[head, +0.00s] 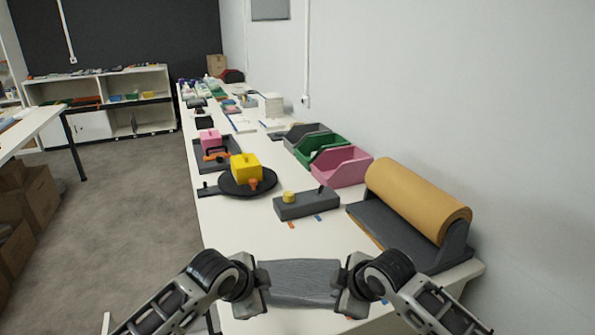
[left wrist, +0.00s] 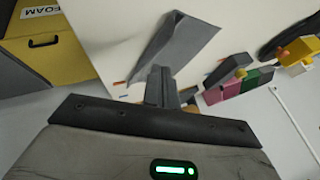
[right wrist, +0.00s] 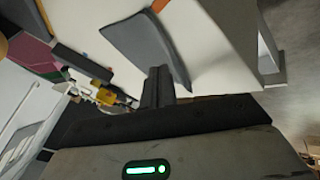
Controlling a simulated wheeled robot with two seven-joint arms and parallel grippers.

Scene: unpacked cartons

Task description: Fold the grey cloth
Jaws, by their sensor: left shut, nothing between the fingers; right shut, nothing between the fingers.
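The grey cloth (head: 300,284) lies on the white table near its front end, as a wide rectangle with fine ridges across it. My left gripper (head: 263,275) is at its left end and my right gripper (head: 341,279) at its right end. Both are shut and empty. In the left wrist view the cloth (left wrist: 182,48) lies just beyond the closed fingers (left wrist: 162,88), with one edge looking raised or creased. In the right wrist view the cloth (right wrist: 143,42) shows behind the closed fingers (right wrist: 158,86). Whether the fingertips touch it I cannot tell.
A brown paper roll on a dark stand (head: 418,205) is at the right. A grey block with a yellow knob (head: 307,205), a yellow box on a round black plate (head: 245,170) and pink and green bins (head: 341,166) stand farther back. Bare table (head: 255,225) lies beyond the cloth.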

